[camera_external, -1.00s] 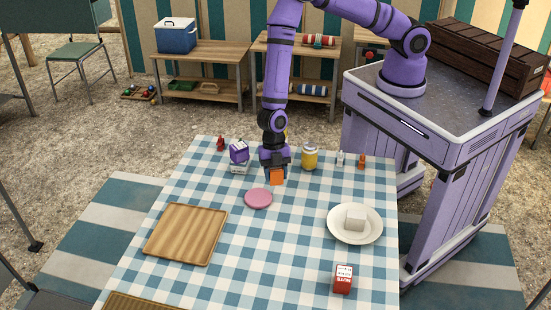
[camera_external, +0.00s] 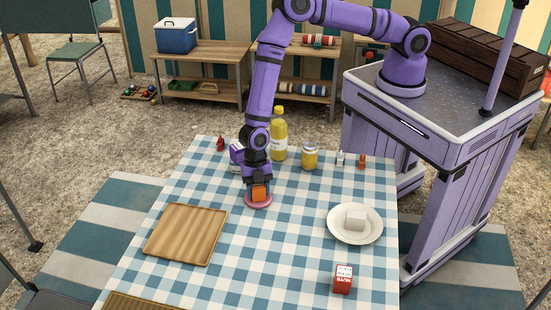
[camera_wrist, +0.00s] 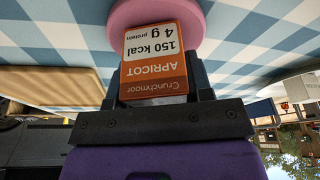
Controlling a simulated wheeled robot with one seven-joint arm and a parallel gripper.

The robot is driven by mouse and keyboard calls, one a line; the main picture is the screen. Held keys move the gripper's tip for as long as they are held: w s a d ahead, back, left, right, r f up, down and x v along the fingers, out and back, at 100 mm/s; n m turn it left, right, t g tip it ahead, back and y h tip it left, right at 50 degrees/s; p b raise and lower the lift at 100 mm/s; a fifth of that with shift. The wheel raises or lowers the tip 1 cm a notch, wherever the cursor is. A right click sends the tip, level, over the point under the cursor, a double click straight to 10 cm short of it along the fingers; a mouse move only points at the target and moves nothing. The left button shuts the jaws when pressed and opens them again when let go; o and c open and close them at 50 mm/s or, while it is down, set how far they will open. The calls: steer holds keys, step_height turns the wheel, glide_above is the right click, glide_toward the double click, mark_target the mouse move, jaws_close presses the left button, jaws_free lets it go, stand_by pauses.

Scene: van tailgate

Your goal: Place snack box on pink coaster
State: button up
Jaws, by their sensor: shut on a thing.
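The orange snack box (camera_external: 259,193) is between the fingers of my gripper (camera_external: 258,188), which is shut on it. It sits over the round pink coaster (camera_external: 259,205). In the wrist view the snack box (camera_wrist: 155,62) shows its label, "Crunchmoor APRICOT", upside down, with the pink coaster (camera_wrist: 190,12) right at its far end. The box's lower end appears at the coaster's surface; I cannot tell for certain whether they touch. The fingers of my gripper (camera_wrist: 155,75) flank the box on both sides.
A wooden tray (camera_external: 186,234) lies to the left. A white plate (camera_external: 340,237) with a white block and a red box (camera_external: 343,279) are on the right. Bottle (camera_external: 279,138), jar (camera_external: 310,157) and small shakers stand along the back. The cloth in front of the coaster is clear.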

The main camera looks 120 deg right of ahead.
steer(key=o, duration=1)
steer(key=shift+f, duration=0.15)
steer(key=shift+c, duration=0.2)
steer(key=v, duration=1.2)
steer(key=shift+r, duration=0.25)
